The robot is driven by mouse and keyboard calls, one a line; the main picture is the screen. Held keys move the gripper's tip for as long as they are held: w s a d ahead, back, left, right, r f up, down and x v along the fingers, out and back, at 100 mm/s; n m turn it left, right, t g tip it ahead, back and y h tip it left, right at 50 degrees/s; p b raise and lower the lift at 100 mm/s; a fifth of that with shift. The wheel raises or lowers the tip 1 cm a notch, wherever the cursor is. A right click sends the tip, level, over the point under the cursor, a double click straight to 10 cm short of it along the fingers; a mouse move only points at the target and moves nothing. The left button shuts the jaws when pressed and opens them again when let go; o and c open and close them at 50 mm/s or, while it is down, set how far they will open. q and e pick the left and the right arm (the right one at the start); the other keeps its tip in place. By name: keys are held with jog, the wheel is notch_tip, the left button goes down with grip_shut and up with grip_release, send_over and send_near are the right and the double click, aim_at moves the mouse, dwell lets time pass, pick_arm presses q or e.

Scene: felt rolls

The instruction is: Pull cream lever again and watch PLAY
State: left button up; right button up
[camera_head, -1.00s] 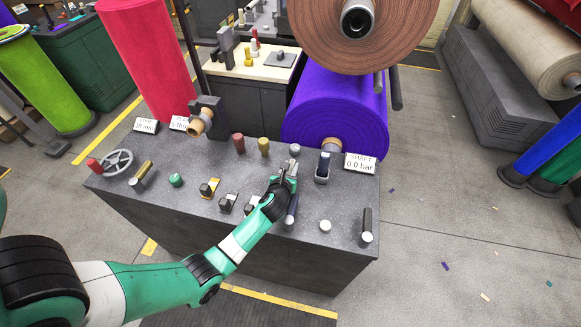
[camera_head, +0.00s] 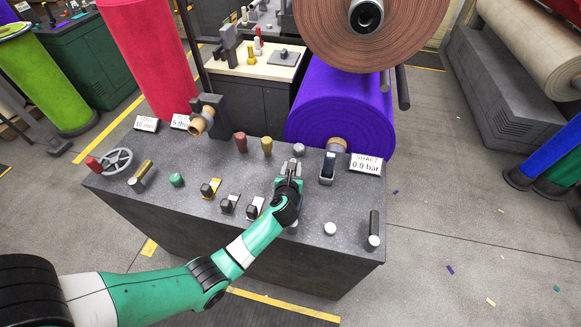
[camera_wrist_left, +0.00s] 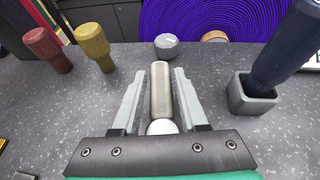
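A beige cylindrical lever handle (camera_wrist_left: 161,90), the likely cream lever, stands between my left gripper's fingers in the left wrist view. A pale round piece (camera_wrist_left: 162,127) shows at its near end. My left gripper (camera_head: 290,168) is over the console; in the left wrist view its fingers (camera_wrist_left: 160,85) straddle the handle, with narrow gaps on both sides. The lever is mostly hidden by the gripper in the head view. A small sign (camera_head: 181,121) reads about 5 thou; its heading is partly covered, so I cannot tell whether it says PLAY. My right gripper is not in view.
The grey console top (camera_head: 130,196) carries a red knob (camera_head: 241,143), a yellow knob (camera_head: 266,146), a grey knob (camera_head: 299,150), a blue lever (camera_head: 328,166) and a SHAFT sign (camera_head: 366,164) at 0.0 bar.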

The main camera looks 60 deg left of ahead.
pick_arm(q)
jog(key=shift+o, duration=1.1)
jog(key=shift+d+r, duration=0.1)
jog(key=p+v, duration=0.7)
jog(key=v, duration=0.4)
jog(key=shift+s+d, duration=0.15)
jog(key=shift+s, duration=0.1)
